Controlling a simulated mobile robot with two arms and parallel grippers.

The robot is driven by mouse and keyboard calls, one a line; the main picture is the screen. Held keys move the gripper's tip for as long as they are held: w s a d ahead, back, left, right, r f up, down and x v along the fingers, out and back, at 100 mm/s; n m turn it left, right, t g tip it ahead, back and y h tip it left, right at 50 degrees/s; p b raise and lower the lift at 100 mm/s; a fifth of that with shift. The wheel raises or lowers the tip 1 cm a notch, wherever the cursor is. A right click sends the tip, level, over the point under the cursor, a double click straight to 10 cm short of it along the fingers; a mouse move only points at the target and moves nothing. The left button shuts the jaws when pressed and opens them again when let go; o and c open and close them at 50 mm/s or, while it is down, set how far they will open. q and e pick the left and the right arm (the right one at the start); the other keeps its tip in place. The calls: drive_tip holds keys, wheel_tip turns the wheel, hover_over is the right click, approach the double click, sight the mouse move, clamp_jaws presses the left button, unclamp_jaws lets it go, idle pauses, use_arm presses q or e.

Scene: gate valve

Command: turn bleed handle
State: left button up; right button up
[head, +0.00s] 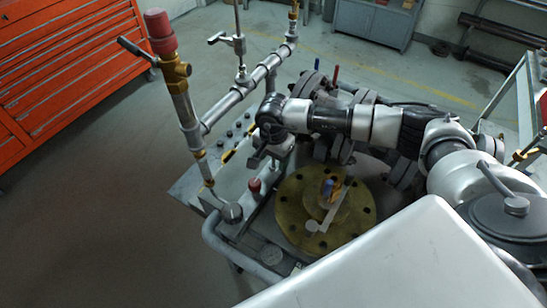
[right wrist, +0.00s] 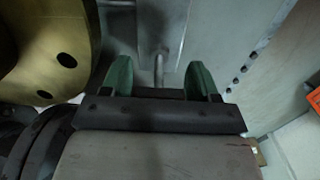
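My right gripper (head: 262,160) hangs from the arm that comes in from the right, left of the round brass flange (head: 290,222). In the right wrist view the gripper (right wrist: 160,80) is open, with green pads on its two fingers. A thin grey metal rod (right wrist: 158,68) shows between the pads, with a gap on both sides. I cannot tell for sure whether this rod is the bleed handle. A red-topped fitting (head: 254,186) stands just below the gripper in the head view. My left gripper is not in view.
A pipe frame with a red-capped brass valve (head: 160,35) stands at the left of the cart. The brass flange is close beside the gripper in the wrist view (right wrist: 60,55). A red tool cabinet (head: 70,70) is at the far left. The floor between is clear.

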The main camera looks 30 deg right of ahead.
drive_tip(key=shift+o, duration=0.8)
wheel_tip(320, 180, up, 10)
drive_tip(key=shift+b, duration=0.95)
drive_tip(key=shift+r, duration=0.35)
